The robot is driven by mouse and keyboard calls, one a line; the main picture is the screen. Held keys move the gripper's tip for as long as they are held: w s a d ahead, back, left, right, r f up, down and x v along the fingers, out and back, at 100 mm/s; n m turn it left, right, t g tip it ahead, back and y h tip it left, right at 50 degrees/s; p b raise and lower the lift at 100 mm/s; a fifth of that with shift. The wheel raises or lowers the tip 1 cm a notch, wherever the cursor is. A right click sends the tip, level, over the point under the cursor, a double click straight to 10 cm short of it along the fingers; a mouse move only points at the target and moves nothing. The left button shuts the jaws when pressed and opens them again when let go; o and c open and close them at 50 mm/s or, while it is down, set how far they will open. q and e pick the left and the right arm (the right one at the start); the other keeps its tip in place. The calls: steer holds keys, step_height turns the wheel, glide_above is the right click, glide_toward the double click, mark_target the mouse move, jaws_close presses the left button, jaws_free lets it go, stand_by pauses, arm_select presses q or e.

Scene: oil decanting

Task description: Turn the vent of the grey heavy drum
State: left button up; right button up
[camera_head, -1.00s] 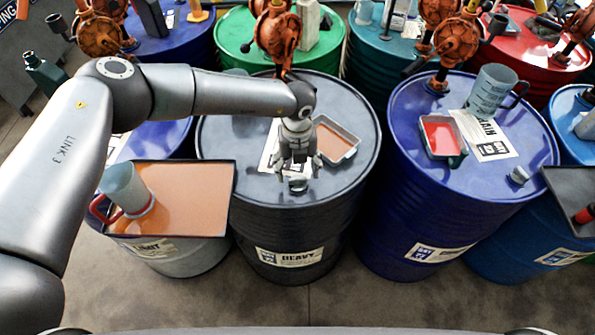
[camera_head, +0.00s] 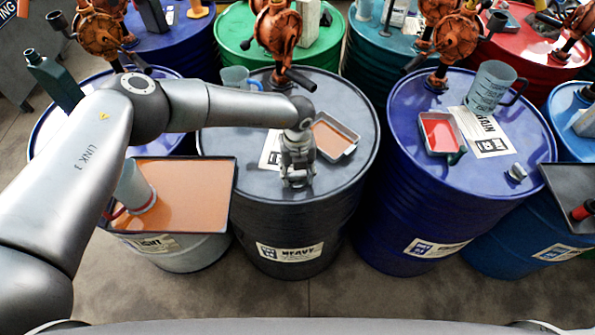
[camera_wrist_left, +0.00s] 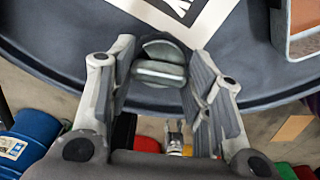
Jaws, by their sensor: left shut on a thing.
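The grey heavy drum (camera_head: 340,205) stands upright in the middle of the head view, with a "HEAVY" label on its front. Its vent (camera_wrist_left: 158,67) is a small metal cap with a raised grip, near the front rim of the lid. My left gripper (camera_head: 298,182) points down over the front part of the lid. It is shut on the vent, with a finger on either side of it in the left wrist view (camera_wrist_left: 158,85). In the head view the gripper mostly hides the vent. My right gripper is not in view.
A small tray (camera_head: 335,137) and an orange pump (camera_head: 277,32) sit on the grey drum's lid. A blue drum (camera_head: 420,200) stands close on the right. A tray of orange liquid (camera_head: 190,190) with a jug (camera_head: 135,187) is at the left.

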mark_target(298, 175)
arm_select(q)
steer(key=shift+f+m+b, duration=0.15)
steer(key=shift+m+b, duration=0.45)
steer(key=shift+b, duration=0.2)
steer(key=m+b, duration=1.3)
steer(key=b, duration=0.4)
steer(key=shift+d+m, duration=0.1)
steer(key=shift+m, duration=0.3)
steer(key=shift+m+b, duration=1.25)
steer(key=shift+m, duration=0.25)
steer(key=shift+r, duration=0.2)
steer(key=o, duration=1)
step_height(298, 175, up, 12)
steer(key=shift+s, duration=0.1)
